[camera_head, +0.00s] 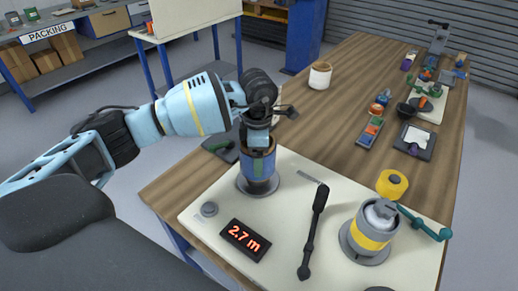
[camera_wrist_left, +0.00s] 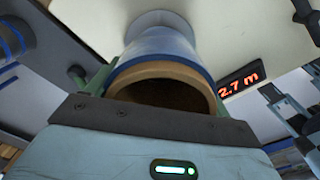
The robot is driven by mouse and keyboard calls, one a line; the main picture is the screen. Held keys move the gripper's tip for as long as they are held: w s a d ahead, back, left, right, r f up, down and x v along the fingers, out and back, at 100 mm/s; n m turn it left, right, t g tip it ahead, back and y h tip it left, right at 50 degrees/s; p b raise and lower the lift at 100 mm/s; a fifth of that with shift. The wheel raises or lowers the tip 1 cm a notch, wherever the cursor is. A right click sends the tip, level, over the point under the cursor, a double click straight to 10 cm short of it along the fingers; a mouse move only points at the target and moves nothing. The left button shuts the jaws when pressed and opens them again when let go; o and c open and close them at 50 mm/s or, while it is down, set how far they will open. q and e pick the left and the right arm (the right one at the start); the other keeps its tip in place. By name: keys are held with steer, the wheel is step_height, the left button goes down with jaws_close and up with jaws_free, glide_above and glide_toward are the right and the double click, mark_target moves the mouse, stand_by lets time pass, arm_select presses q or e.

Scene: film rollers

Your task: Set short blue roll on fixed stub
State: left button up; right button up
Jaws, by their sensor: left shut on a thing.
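The short blue roll (camera_head: 262,160) stands roughly upright, with a tan cardboard core rim. In the left wrist view the roll (camera_wrist_left: 160,52) shows its open, dark core end. My left gripper (camera_head: 257,150) is shut on the roll from above, with fingers at its sides. The fixed stub's round grey base (camera_head: 243,186) is on the cream board directly below the roll. A dark part shows between roll and base. How far the roll is around the stub, I cannot tell. My right gripper is not in view.
A black-and-red length display (camera_head: 246,240) and a black lever (camera_head: 313,232) lie near on the cream board (camera_head: 300,215). A yellow-banded roll unit (camera_head: 370,232) with a teal handle (camera_head: 425,224) stands at right. A white cup (camera_head: 320,75) and small parts stand further back.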

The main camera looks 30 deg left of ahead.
arm_select(q)
steer(key=shift+f+b, duration=0.4)
steer(key=shift+f, duration=1.2)
steer(key=o, duration=1.1)
steer(key=shift+r, duration=3.95)
